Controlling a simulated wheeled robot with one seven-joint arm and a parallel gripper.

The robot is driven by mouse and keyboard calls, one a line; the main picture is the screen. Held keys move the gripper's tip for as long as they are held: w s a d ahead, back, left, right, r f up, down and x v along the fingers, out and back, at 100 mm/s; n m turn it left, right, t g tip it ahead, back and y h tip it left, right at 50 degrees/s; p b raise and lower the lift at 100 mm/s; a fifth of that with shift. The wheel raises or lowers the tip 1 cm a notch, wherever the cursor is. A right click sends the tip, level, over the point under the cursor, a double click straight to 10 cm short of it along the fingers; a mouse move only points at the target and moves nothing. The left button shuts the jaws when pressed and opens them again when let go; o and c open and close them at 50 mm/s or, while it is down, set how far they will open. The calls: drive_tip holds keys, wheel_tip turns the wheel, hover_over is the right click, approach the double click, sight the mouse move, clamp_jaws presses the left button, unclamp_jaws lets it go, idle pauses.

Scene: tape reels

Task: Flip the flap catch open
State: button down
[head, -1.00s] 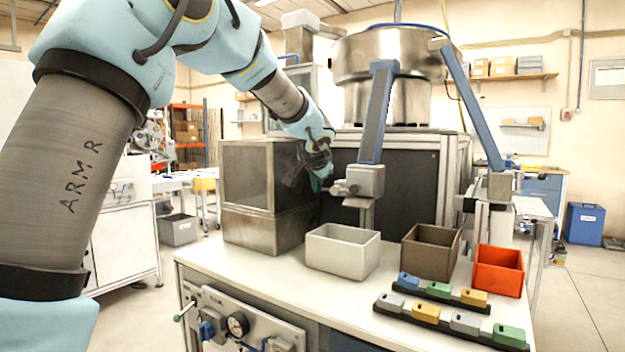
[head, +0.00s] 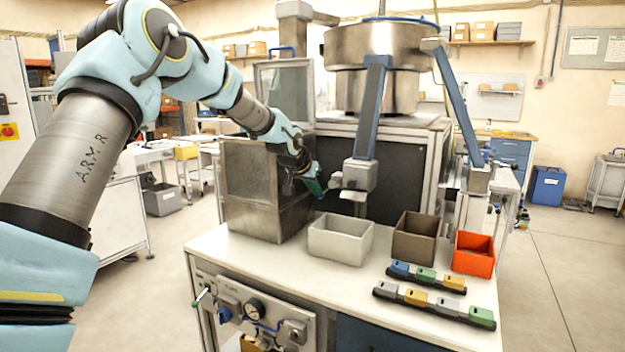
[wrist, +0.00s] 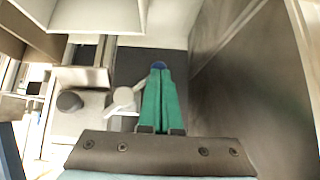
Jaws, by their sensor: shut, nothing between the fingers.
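My gripper (head: 316,187) has green fingers, shut and empty. In the head view it is at the right side of the metal box (head: 252,215) with a window-like front panel. In the wrist view the green fingers (wrist: 163,100) lie together, with a small blue round piece (wrist: 158,65) right at their tips. I cannot tell whether they touch it or whether it is the flap catch. A dark metal wall (wrist: 245,85) runs close along their right. No flap catch can be made out clearly in the head view.
A grey feeder head (head: 360,175) on a blue arm is just right of my gripper. A white bin (head: 340,250), a brown bin (head: 401,248) and an orange bin (head: 473,266) stand on the bench. Rows of coloured blocks lie in front.

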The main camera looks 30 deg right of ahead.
drive_tip(key=shift+f, duration=0.1)
drive_tip(key=shift+r+p, duration=0.45)
drive_tip(key=shift+r, duration=0.4)
drive_tip(key=b+v, duration=0.3)
drive_tip(key=v, duration=0.7)
drive_tip(key=shift+a+r, duration=0.25)
drive_tip(key=shift+a, duration=0.05)
drive_tip(key=shift+s, duration=0.1)
